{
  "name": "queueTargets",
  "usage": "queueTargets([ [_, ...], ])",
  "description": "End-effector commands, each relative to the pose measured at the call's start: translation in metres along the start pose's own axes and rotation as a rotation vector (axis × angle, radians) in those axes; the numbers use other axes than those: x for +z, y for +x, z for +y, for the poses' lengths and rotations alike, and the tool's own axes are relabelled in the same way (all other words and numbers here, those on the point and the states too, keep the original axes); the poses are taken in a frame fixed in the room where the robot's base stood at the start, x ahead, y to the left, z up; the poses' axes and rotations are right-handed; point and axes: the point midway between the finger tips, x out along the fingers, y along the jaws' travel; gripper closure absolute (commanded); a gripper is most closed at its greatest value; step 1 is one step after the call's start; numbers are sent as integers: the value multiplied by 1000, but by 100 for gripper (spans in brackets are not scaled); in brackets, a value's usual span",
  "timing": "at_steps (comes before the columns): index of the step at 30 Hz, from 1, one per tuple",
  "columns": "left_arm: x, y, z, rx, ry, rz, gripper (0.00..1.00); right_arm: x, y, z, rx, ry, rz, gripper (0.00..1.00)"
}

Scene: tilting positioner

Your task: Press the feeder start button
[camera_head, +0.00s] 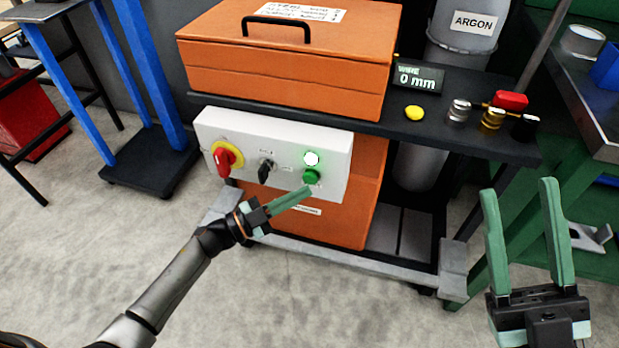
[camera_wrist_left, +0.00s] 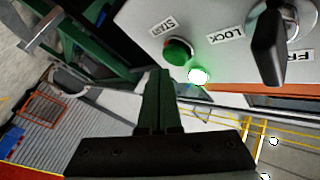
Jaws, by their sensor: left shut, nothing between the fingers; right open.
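The white control panel (camera_head: 290,150) on the front of the orange cabinet carries a green start button (camera_head: 311,176), with a lit green-white lamp (camera_head: 311,158) just above it. In the left wrist view the green button (camera_wrist_left: 178,50) sits beside the START label (camera_wrist_left: 163,26), with the glowing lamp (camera_wrist_left: 199,76) next to it. My left gripper (camera_head: 306,191) is shut and empty, its fingertips just below the button in the head view. I cannot tell whether they touch it. My right gripper (camera_head: 519,190) is open and empty at the right.
A red-yellow rotary switch (camera_head: 227,158) and a black lock switch (camera_head: 266,168) share the panel. On the dark table stand a display reading 0 mm (camera_head: 418,77), a yellow button (camera_head: 414,113) and several metal parts with a red piece (camera_head: 510,101). An argon cylinder (camera_head: 465,40) stands behind.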

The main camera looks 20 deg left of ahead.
Motion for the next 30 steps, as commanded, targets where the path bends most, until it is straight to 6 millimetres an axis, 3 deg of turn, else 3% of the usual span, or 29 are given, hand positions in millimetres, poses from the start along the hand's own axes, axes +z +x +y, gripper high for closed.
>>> queueTargets([
  [14, -24, -31, 21, 0, -1, -2, 100, -15, 17, 9, 0, 0, 0, 50],
  [30, -24, -33, 24, 0, 0, 0, 100, -15, 17, 9, 0, 0, 0, 50],
])
